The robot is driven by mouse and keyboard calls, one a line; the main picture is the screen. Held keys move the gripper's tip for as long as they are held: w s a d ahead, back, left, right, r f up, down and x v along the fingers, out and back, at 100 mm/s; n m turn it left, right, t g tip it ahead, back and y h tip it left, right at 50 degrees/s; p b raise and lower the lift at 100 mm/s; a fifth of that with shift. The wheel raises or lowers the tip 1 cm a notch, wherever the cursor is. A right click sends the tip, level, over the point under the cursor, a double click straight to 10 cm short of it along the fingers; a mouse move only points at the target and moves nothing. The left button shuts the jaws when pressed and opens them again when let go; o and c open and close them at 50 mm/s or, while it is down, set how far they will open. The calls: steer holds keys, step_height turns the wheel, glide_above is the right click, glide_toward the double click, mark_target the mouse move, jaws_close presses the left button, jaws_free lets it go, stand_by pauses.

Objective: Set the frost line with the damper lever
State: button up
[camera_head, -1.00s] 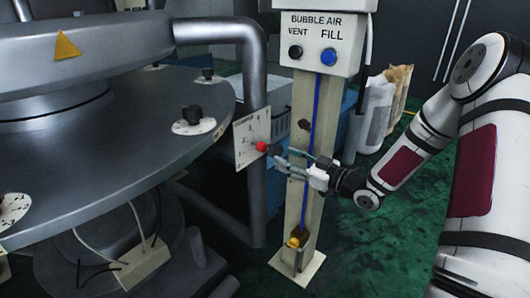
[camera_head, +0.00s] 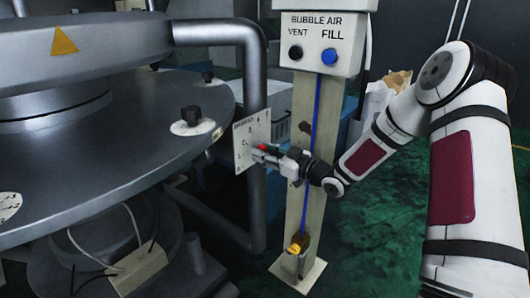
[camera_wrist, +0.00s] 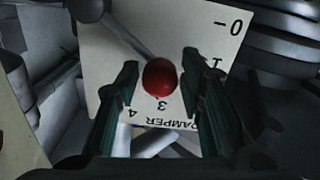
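The damper lever ends in a red knob (camera_wrist: 160,77), with a grey rod (camera_wrist: 125,35) running to the upper left in the wrist view. Its white scale plate (camera_wrist: 203,37) bears "DAMPER" and numbers, with 0 at the upper right; the knob appears close above the 3. The plate (camera_head: 251,135) stands in front of a grey pipe in the head view. My gripper (camera_wrist: 160,80) is open, its two dark fingers on either side of the knob, with gaps showing. In the head view my gripper (camera_head: 262,152) partly covers the red knob (camera_head: 263,146).
A cream post (camera_head: 303,215) carries a "BUBBLE AIR" box (camera_head: 322,45) with VENT and FILL buttons, close beside my wrist. A round grey machine table (camera_head: 110,150) fills the left. Green floor (camera_head: 375,230) lies open at the right.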

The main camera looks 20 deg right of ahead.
jaws_close()
steer(key=b, duration=0.1)
steer(key=f+n+b, duration=0.1)
steer(key=shift+s+a+f+n+b, duration=0.2)
steer(key=shift+a+n+b, duration=0.1)
steer(key=f+n+b, duration=0.1)
steer(key=n+b, duration=0.1)
steer(key=shift+s+a+b, duration=0.15)
steer(key=shift+b, duration=0.15)
steer(key=shift+o, duration=2.4)
jaws_free()
steer(key=v, duration=1.2)
